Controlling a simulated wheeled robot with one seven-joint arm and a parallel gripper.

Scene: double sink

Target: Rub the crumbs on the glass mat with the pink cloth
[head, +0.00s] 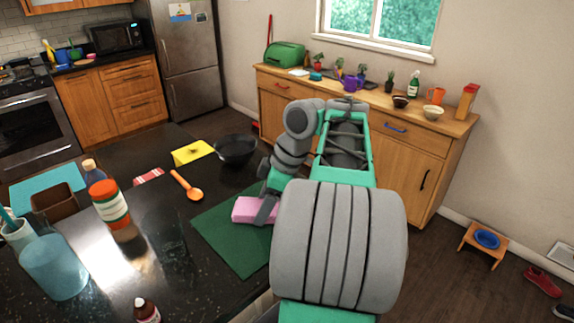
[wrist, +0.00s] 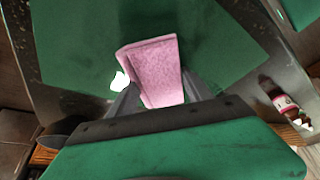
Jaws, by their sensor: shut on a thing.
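The pink cloth (head: 250,209) is a thick folded block in my gripper (head: 266,213). It also shows upright between the fingers in the wrist view (wrist: 157,66). The gripper is shut on it, over the right part of the dark green glass mat (head: 226,240). The mat fills much of the wrist view (wrist: 75,45). I cannot tell whether the cloth touches the mat. A small white patch (wrist: 119,83) shows beside the cloth in the wrist view; I cannot tell whether it is crumbs. No crumbs are clear in the head view, where my arm hides the mat's right side.
A small bottle (head: 146,311) is at the front.

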